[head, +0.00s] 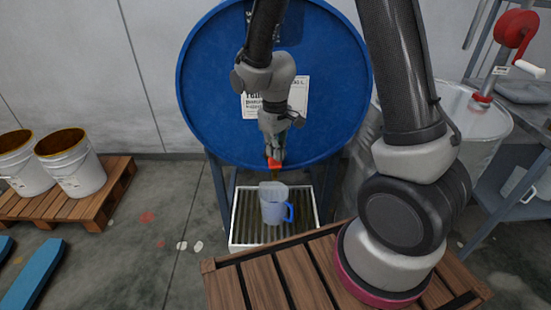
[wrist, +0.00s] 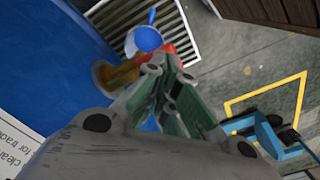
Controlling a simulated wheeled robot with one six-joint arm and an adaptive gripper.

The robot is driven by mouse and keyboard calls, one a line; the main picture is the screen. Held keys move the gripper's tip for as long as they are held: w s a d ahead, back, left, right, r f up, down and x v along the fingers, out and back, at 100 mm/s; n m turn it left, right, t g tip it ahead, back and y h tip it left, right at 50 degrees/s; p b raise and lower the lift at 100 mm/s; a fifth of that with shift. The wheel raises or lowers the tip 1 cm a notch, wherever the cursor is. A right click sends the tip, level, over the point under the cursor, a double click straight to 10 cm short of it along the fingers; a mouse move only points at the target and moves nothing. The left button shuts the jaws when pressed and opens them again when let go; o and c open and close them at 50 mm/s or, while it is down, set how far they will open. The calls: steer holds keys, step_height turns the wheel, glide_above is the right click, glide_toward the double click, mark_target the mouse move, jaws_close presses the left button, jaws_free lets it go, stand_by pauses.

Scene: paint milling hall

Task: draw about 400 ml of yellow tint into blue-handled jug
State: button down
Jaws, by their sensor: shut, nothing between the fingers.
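The blue drum (head: 215,90) lies on its side on a stand, with a partly covered white label (head: 252,106) on its round end. A red tap handle (head: 273,163) shows low on the drum; in the wrist view the red handle (wrist: 160,50) is beside the brass-coloured tap (wrist: 120,73). The clear jug (head: 271,203) with a blue handle (head: 290,212) stands upright on the grated tray (head: 240,235), below the tap. It also shows in the wrist view (wrist: 147,39). I see no yellow in it. My gripper (head: 274,152) is shut and empty, its fingertips close to the red handle; contact is unclear.
A wooden slatted platform (head: 270,285) is in front of the tray. White buckets (head: 80,175) stand on a pallet (head: 100,205) at left.

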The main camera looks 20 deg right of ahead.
mark_target(275, 161)
steer(key=shift+f, duration=0.1)
stand_by(0.4)
steer(key=shift+f, duration=2.1)
steer(key=shift+r, duration=0.1)
stand_by(3.3)
step_height(275, 161, up, 7)
steer(key=shift+f, duration=0.1)
stand_by(0.3)
stand_by(0.4)
